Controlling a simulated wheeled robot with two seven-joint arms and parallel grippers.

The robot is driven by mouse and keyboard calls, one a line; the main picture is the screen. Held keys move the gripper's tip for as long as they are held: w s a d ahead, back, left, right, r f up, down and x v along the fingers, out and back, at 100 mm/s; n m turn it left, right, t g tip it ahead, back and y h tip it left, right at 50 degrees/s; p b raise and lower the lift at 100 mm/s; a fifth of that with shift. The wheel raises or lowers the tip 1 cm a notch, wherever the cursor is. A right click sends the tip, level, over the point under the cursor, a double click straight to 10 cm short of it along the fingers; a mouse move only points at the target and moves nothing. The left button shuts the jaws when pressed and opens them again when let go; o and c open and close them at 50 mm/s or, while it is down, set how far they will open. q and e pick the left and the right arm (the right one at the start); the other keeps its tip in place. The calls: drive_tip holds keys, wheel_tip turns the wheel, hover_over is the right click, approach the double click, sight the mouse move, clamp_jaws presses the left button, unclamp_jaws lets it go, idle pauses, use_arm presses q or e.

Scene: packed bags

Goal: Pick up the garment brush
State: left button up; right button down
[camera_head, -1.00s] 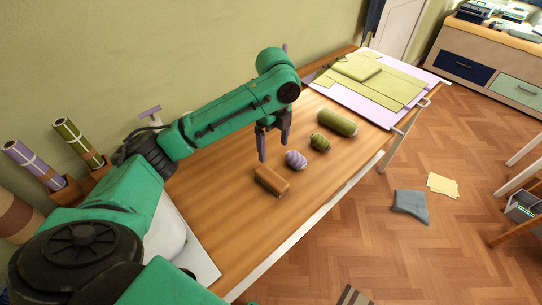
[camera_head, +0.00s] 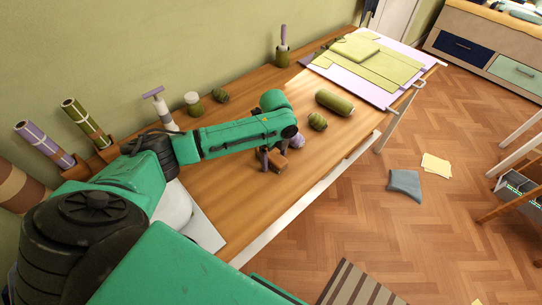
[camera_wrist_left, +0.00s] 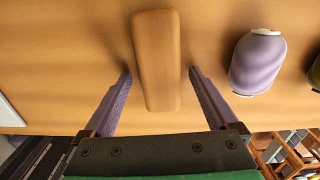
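The garment brush (camera_head: 279,162), with a light brown wooden back, lies on the wooden table near its front edge. My left gripper (camera_head: 273,156) is lowered over it. In the left wrist view the brush (camera_wrist_left: 157,60) sits between the two open fingers (camera_wrist_left: 159,78), one on each side, with a gap on both sides. Its bristles are hidden beneath it. My right gripper is not in view.
A purple spool (camera_wrist_left: 257,62) lies just right of the brush. A green spool (camera_head: 317,121) and a green roll (camera_head: 335,102) lie farther along the table (camera_head: 222,195). Jars and a purple-topped stand (camera_head: 158,105) line the wall side.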

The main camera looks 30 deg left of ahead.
use_arm(q)
clamp_jaws()
drive_tip(key=shift+r, duration=0.1)
